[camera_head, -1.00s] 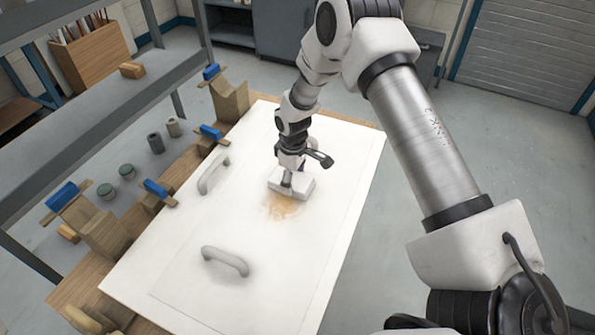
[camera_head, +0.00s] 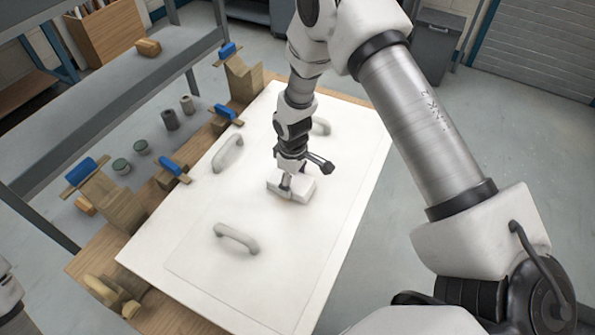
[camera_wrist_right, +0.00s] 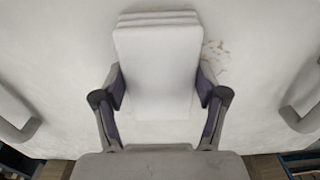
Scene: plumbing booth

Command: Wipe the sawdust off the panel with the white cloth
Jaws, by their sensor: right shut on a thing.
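The white panel (camera_head: 215,275) lies flat on a wooden bench, with grey handles (camera_head: 235,238) on it. My right gripper (camera_head: 291,182) is shut on the folded white cloth (camera_head: 303,190), which is down at the panel's surface near its middle. In the right wrist view the cloth (camera_wrist_right: 157,65) is a thick folded pad between the two fingers of the gripper (camera_wrist_right: 160,95). A few brown flecks of sawdust (camera_wrist_right: 217,54) show just right of the cloth there. Any sawdust under the cloth is hidden. My left gripper is out of view.
Handles stand up from the panel on both sides of the cloth, one (camera_head: 228,153) to its left and another (camera_head: 320,127) behind it. Wooden clamps with blue tops (camera_head: 168,166) line the left edge. A grey shelf (camera_head: 110,95) stands beyond them.

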